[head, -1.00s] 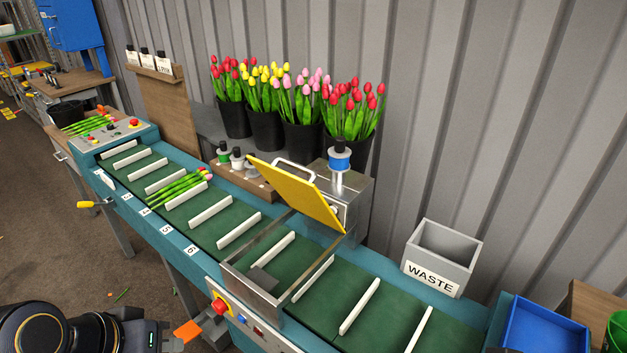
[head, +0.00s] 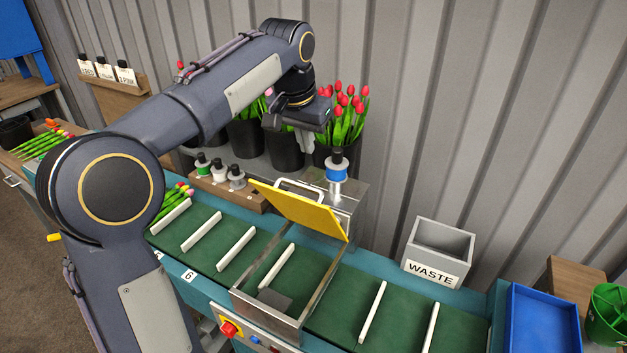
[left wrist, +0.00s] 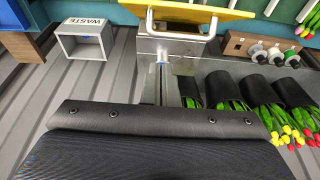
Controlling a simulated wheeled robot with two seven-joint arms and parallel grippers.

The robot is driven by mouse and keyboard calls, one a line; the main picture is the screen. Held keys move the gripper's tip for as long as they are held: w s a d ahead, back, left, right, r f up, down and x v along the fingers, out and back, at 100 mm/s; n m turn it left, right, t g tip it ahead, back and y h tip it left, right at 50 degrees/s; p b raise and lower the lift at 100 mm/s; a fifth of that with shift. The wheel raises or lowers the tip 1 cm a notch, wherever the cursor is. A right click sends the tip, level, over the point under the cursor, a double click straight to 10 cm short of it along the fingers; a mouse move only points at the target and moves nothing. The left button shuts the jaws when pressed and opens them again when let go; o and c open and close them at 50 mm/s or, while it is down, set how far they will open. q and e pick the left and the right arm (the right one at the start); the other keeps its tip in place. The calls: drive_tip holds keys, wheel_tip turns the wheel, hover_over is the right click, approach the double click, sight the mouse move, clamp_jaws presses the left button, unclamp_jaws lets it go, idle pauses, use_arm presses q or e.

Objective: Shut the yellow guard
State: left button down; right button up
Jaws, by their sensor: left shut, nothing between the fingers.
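The yellow guard (head: 302,211) is a flat plate tilted up over the conveyor, standing open on its metal housing (head: 345,200). A pale handle (head: 298,186) is on its upper side. The open metal frame (head: 268,322) below it is uncovered. My left gripper (head: 306,143) is shut and empty. It hangs above and behind the guard, near the black buckets, apart from the handle. In the left wrist view the guard (left wrist: 205,13) and its handle (left wrist: 180,22) show at the top, beyond the dark gripper body. My right gripper is not in view.
A spool with a blue band (head: 337,170) stands on the housing, close to my left gripper. Black buckets of tulips (head: 284,150) stand behind. A grey waste bin (head: 437,252) and a blue tray (head: 541,320) are at right.

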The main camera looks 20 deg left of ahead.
use_arm(q)
drive_tip(key=p, duration=0.1)
hover_over(304, 185)
drive_tip(key=s+d, duration=0.2)
drive_tip(key=d, duration=0.1)
wheel_tip(304, 185, down, 8)
drive_tip(key=f, duration=0.1)
drive_tip(key=s, duration=0.2)
drive_tip(key=shift+s+a+f+p, duration=0.3)
drive_tip(key=shift+f+p, duration=0.05)
drive_tip(key=shift+f, duration=0.05)
drive_tip(key=shift+s+f, duration=0.15)
drive_tip(key=shift+s, duration=0.1)
drive_tip(key=shift+f, duration=0.15)
